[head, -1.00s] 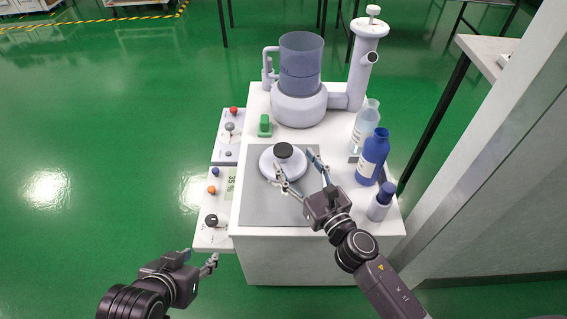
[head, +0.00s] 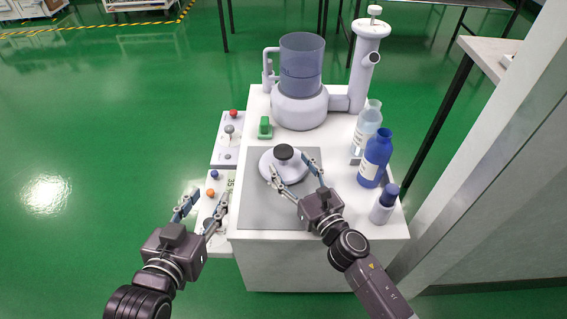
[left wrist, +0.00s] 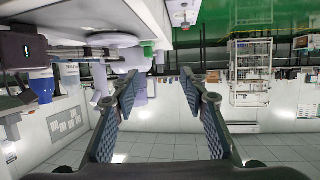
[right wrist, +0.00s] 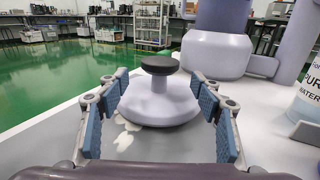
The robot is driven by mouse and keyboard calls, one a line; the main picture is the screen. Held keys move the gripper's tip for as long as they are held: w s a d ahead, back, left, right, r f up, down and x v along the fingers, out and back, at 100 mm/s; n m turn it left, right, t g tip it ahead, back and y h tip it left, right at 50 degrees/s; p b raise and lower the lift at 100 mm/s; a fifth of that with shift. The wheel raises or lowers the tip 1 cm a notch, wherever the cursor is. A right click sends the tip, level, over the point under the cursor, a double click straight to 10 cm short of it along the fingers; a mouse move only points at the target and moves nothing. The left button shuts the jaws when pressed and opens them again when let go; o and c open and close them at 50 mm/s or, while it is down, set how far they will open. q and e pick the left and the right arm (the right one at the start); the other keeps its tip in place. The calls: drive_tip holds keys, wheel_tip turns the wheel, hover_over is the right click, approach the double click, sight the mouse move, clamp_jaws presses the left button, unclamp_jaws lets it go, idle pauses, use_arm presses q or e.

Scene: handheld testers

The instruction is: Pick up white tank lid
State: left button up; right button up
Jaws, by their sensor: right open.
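The white tank lid (head: 282,167) with its black knob (head: 284,152) sits on the grey mat (head: 262,208) on the white bench top. My right gripper (head: 294,175) is open, its fingers reaching toward the lid from the front right. In the right wrist view the lid (right wrist: 159,99) stands upright just ahead, between the two open fingers, with its black knob (right wrist: 159,65) on top. My left gripper (head: 203,203) is open and empty at the front left, beside the control panel. The left wrist view also shows its fingers (left wrist: 160,92) spread with nothing between them.
A tank with a clear cylinder (head: 301,62) stands at the back of the bench. A clear bottle (head: 366,127), a blue bottle (head: 374,158) and a small blue-capped bottle (head: 384,205) line the right edge. A green block (head: 265,127) sits behind the lid. Panel knobs are at left.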

sight(284, 155)
drive_tip(key=x, duration=0.4)
drive_tip(key=shift+w, duration=0.1)
drive_tip(key=shift+w+a, duration=0.15)
drive_tip(key=shift+w, duration=0.15)
use_arm(q)
drive_tip(key=shift+w+d+r+t+h, duration=0.15)
drive_tip(key=shift+w+r+t, duration=0.15)
drive_tip(key=shift+r, duration=0.3)
drive_tip(key=shift+w+d+r+t+h, duration=0.15)
drive_tip(key=shift+r+t, duration=0.15)
drive_tip(key=shift+r, duration=0.3)
use_arm(e)
drive_tip(key=c, duration=1.3)
